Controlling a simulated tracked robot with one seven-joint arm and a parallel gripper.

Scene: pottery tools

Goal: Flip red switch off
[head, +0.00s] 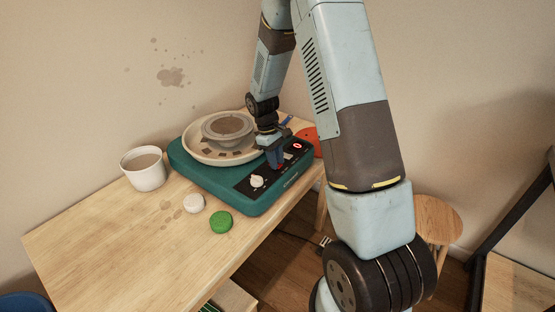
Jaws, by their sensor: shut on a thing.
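A teal pottery wheel unit (212,191) stands on the wooden table, with a black control panel (243,186) on its front right. A small red-ringed control (297,146) shows at the panel's far right end; I cannot tell whether it is the red switch or its position. My gripper (275,163) points down at the panel's middle, between these two. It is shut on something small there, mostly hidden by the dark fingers.
A pale basin with a grey wheel head (228,126) lies behind the panel. A white cup (143,169), a whitish lump (193,203) and a green round piece (221,222) stand on the table. A red-orange disc (308,139) is at the right. The table's near left is clear.

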